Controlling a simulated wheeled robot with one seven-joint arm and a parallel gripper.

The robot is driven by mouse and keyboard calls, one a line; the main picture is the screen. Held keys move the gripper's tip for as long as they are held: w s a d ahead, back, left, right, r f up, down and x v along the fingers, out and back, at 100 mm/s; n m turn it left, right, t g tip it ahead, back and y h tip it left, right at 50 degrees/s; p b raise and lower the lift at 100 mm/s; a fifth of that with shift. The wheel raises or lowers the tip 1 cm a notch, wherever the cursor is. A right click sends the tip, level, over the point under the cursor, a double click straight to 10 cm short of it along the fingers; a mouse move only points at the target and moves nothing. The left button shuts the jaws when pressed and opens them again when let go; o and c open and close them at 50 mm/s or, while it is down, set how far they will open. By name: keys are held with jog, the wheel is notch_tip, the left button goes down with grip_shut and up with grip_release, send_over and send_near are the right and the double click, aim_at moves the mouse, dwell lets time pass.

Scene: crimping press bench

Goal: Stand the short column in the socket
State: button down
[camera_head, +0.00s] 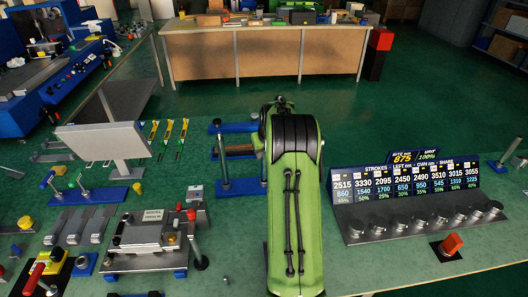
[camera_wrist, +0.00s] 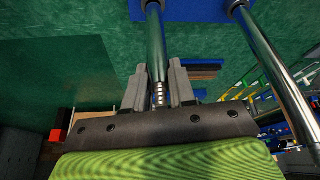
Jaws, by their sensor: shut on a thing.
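In the wrist view my gripper (camera_wrist: 166,72) is closed around the short column (camera_wrist: 156,45), a smooth metal rod with a stepped, ringed end between the fingers. The rod's other end reaches the blue base (camera_wrist: 190,8) at the top of the picture. A longer metal column (camera_wrist: 282,82) stands at the other side of this base. In the head view the base (camera_head: 238,187) and the longer column (camera_head: 223,158) show left of my green arm, which hides my gripper and the short column.
Another blue bar (camera_head: 229,126) and a brown-and-black strip (camera_head: 240,150) lie behind the base. A tilted grey panel (camera_head: 104,137) and a lever fixture (camera_head: 155,228) stand left. A display board with knobs (camera_head: 410,190) stands right. Bare green bench lies between.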

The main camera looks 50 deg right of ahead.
jog(key=shift+f, duration=0.2)
jog(key=c, duration=0.9)
grip_release()
jog(key=shift+o, duration=0.2)
jog(key=p+v, duration=0.2)
jog(key=v, duration=1.4)
jog(key=shift+s+f, duration=0.1)
jog(key=shift+f, duration=0.05)
